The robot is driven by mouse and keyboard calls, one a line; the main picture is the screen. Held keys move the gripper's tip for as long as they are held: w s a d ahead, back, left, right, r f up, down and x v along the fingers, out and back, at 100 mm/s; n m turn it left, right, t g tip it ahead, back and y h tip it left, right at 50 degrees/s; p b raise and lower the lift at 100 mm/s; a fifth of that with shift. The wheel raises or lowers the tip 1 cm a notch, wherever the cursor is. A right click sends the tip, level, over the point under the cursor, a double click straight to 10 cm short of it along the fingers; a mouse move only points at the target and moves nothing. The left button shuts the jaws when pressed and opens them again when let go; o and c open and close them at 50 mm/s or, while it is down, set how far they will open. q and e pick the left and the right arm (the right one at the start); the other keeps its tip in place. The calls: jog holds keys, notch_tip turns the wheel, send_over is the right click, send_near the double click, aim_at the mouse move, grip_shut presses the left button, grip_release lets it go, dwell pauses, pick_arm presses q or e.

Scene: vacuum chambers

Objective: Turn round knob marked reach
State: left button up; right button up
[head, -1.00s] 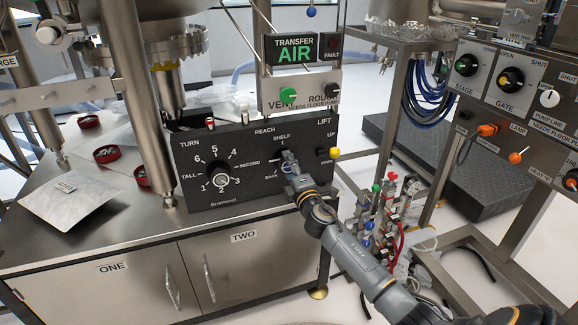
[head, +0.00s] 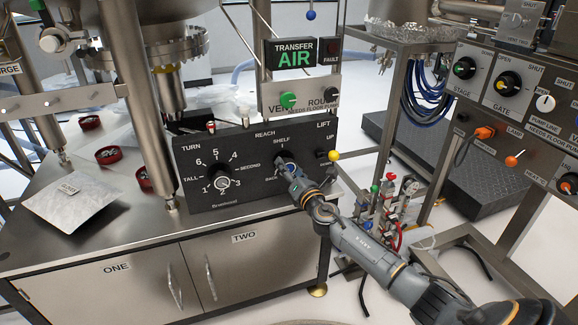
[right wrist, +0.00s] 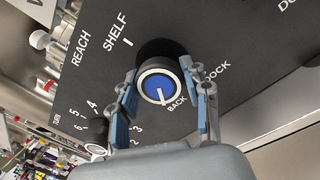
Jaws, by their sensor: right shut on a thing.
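The round reach knob (right wrist: 157,86) has a black body, a pale ring and a blue cap with a white pointer line. In the right wrist view its line points toward the word BACK. SHELF and DOCK are the other printed positions around it. My right gripper (right wrist: 158,75) is shut on the knob, one finger on each side of it. In the head view my right gripper (head: 285,164) is against the black control panel (head: 250,185) under REACH and hides most of the knob. My left gripper is not in view.
The numbered turn knob (head: 219,174) sits left on the same panel. A yellow ball-ended lever (head: 334,155) is close to the right of my gripper. The green vent knob (head: 288,99) is above. Colored valves (head: 380,205) stand low beside my forearm.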

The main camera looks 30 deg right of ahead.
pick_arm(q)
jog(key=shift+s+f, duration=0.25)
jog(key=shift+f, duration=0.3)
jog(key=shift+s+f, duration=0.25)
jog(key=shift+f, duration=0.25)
pick_arm(e)
jog(key=shift+n, duration=0.8)
jog(key=o, duration=1.2)
jog(key=shift+c, duration=0.2)
jog(key=shift+s, duration=0.1)
jog(key=s+a, duration=0.1)
jog(key=s, duration=1)
jog(key=shift+s+a+f, duration=0.35)
jog(key=shift+a, duration=0.05)
